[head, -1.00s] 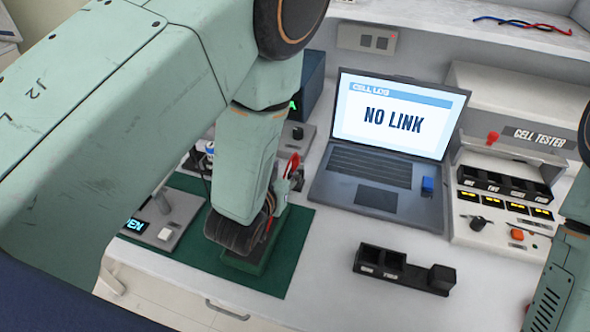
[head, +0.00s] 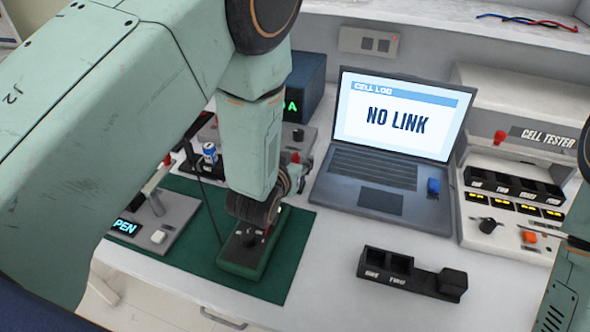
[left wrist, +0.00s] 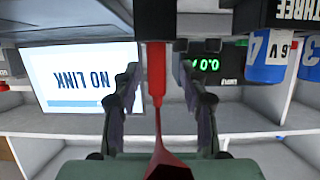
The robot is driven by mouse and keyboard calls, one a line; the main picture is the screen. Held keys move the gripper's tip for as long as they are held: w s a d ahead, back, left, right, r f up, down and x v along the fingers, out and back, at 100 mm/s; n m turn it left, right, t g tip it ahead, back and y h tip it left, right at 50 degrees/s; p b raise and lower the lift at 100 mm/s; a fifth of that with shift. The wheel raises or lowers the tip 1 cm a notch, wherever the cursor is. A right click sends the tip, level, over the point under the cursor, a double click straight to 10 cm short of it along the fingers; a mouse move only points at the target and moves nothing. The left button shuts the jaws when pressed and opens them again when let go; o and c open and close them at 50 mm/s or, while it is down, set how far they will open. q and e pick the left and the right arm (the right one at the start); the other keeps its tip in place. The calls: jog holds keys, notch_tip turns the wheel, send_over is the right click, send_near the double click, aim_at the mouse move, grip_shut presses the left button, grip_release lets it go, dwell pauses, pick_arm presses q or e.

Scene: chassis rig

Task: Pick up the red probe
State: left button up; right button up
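In the left wrist view, which looks inverted, the red probe (left wrist: 157,75) runs down the middle between my two fingers. A wide dark part adjoins it at the top, and a thin red lead runs from it towards the camera. My left gripper (left wrist: 158,95) is open around the probe, with a narrow gap visible on each side. In the head view my left gripper (head: 268,208) is above the green block (head: 240,262) on the green mat (head: 295,230). My wrist hides most of the fingers and probe there.
A laptop (head: 372,165) reading NO LINK stands behind to the right. A black battery holder (head: 412,274) lies on the bench front. The cell tester (head: 510,205) stands at right. A grey panel (head: 160,225) is at left. White bench between mat and holder is clear.

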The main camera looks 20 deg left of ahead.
pick_arm(q)
jog(key=shift+s+d+r, duration=0.1)
jog(key=shift+d, duration=0.15)
jog(key=c, duration=0.4)
jog(key=shift+a, duration=0.15)
grip_shut()
